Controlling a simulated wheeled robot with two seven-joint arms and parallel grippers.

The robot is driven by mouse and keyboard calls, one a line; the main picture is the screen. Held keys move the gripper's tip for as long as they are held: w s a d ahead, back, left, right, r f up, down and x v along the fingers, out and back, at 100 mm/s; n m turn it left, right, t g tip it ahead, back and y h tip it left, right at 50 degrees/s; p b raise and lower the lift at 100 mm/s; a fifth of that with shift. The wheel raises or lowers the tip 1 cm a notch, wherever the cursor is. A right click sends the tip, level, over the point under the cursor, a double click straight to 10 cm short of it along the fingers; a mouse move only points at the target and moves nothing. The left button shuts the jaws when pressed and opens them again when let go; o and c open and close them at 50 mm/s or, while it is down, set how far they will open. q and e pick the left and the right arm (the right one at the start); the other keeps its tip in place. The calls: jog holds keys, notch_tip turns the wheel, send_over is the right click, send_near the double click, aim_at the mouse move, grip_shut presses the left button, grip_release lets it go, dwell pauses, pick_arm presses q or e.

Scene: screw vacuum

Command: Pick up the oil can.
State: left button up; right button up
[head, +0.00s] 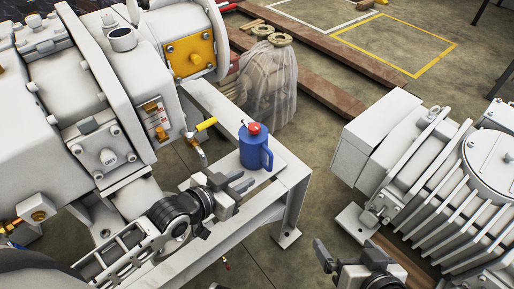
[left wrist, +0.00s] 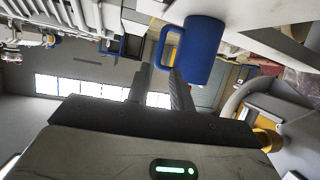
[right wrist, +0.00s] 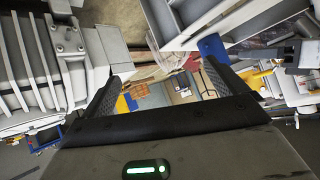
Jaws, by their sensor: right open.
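The oil can (head: 256,150) is blue with a red top and a side handle. It stands upright on the corner of the pale metal frame (head: 289,178). In the left wrist view the blue can (left wrist: 203,48) is just beyond the fingertips, with its handle toward them. My left gripper (head: 243,181) is beside the can, at its near left in the head view. Its fingers are partly apart with nothing between them. My right gripper (head: 360,247) is open and empty at the bottom right, well away from the can. A blue part of the can (right wrist: 212,46) shows in the right wrist view.
A large pale machine (head: 110,90) with a yellow-handled tap (head: 205,125) stands left of the can. A finned grey unit (head: 440,170) stands at the right. A wrapped sack (head: 268,80) and wooden beams (head: 345,100) lie behind. Floor between frame and finned unit is clear.

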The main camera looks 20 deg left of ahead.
aim_at(270, 165)
pick_arm(q)
jog(key=b+x, duration=0.2)
jog(key=x, duration=0.6)
jog(key=shift+f, duration=0.1)
jog(key=b+x, duration=0.3)
jog(key=x, duration=0.2)
jog(key=shift+w+f, duration=0.25)
jog(key=shift+w+d, duration=0.15)
jog(key=shift+w, duration=0.05)
pick_arm(e)
jog(key=shift+w+a+r+t+y, duration=0.2)
jog(key=shift+a+r+t+y, duration=0.1)
jog(key=shift+a+t, duration=0.2)
jog(key=shift+w+a+r+t+y, duration=0.2)
jog(key=shift+a+t+y, duration=0.15)
jog(key=shift+t, duration=0.15)
pick_arm(q)
grip_shut()
jog(key=shift+r, duration=0.15)
pick_arm(e)
jog(key=shift+f, duration=0.1)
